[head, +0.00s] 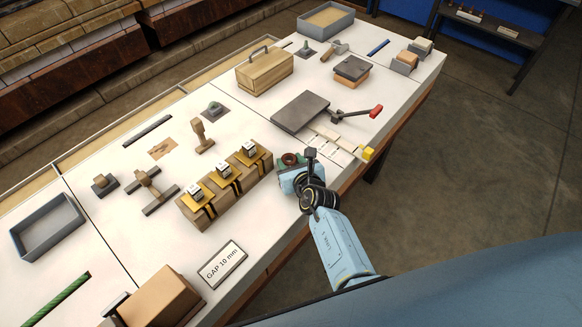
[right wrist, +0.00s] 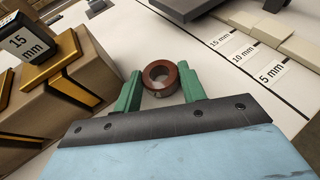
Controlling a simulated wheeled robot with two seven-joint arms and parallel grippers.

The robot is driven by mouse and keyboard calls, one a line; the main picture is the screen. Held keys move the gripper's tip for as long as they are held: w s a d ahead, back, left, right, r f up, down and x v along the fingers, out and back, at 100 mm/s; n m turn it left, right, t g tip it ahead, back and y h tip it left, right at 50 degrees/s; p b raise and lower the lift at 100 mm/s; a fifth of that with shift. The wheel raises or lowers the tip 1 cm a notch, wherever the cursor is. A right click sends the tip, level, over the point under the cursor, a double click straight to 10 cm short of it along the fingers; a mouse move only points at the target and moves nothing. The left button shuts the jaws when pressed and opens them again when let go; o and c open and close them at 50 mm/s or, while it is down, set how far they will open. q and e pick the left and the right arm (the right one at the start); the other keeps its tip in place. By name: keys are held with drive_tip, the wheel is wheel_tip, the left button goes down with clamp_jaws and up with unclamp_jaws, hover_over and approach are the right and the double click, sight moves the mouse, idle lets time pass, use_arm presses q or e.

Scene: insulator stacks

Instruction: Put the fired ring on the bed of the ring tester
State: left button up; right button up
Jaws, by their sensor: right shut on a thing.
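The fired ring is a brown ring (head: 289,159) with an open middle, and it shows clearly in the right wrist view (right wrist: 160,77). My right gripper (head: 291,166) is shut on it, with the green fingers (right wrist: 161,90) on either side. The ring is near the table's front edge, right of the wooden gauge block; I cannot tell its height above the table. A dark flat plate (head: 300,112) with a lever and red handle (head: 375,111) lies beyond the gripper and looks like the ring tester. The plate is bare and partly shows in the right wrist view (right wrist: 187,6). My left gripper is out of view.
A wooden block (head: 190,209) with several brass-mounted gauges stands left of my right gripper. Labels for 15, 10 and 5 mm (right wrist: 245,55) and pale strips (right wrist: 262,25) lie to the right. A "GAP 10 mm" card (head: 222,264) lies at the front.

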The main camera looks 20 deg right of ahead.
drive_tip(key=shift+f, duration=0.1)
drive_tip(key=o, duration=0.7)
